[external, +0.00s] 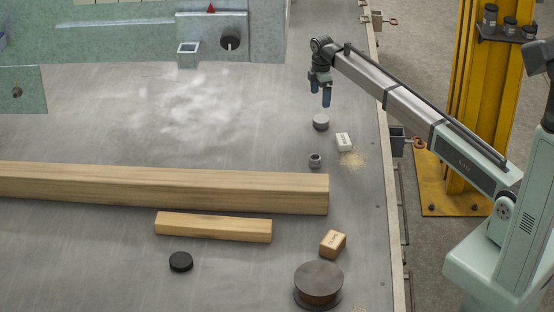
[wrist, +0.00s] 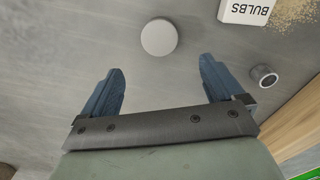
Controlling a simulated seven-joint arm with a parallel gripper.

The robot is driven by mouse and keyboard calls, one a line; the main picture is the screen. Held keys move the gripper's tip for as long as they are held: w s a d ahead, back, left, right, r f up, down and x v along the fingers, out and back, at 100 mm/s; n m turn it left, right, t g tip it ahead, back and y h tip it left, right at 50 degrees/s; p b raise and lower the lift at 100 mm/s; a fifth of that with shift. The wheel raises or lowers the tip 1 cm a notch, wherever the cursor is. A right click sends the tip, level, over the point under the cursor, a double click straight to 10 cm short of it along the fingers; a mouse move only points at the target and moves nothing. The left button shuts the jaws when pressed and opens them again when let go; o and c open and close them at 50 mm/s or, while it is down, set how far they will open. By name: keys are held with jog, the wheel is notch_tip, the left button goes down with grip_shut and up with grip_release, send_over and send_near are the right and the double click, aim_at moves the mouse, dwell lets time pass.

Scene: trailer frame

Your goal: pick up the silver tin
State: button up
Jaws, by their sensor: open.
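The silver tin (external: 321,122) is a small round grey tin standing on the metal trailer bed. In the wrist view the tin (wrist: 159,37) shows as a pale disc from above, beyond the fingertips and roughly between them in width. My gripper (external: 322,100) hangs above the tin with its blue fingers pointing down. In the wrist view my gripper (wrist: 160,72) is open, with nothing between the fingers. The tin is apart from both fingers and fully visible.
A white bulbs box (external: 344,141) stands close to the tin, beside spilled grains (external: 353,159). A small metal nut or ring (external: 315,160) lies nearby. A long timber beam (external: 180,188) crosses the bed nearer the camera.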

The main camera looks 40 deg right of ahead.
send_over(321, 118)
jog(key=f, duration=0.4)
jog(key=shift+a+f, duration=0.35)
jog(key=shift+d+f, duration=0.15)
jog(key=shift+f, duration=1.2)
jog(key=shift+d+f, duration=0.1)
jog(key=shift+f, duration=1.2)
jog(key=shift+s, duration=0.1)
jog(key=shift+c, duration=0.2)
jog(key=c, duration=1.1)
jog(key=shift+c, duration=0.2)
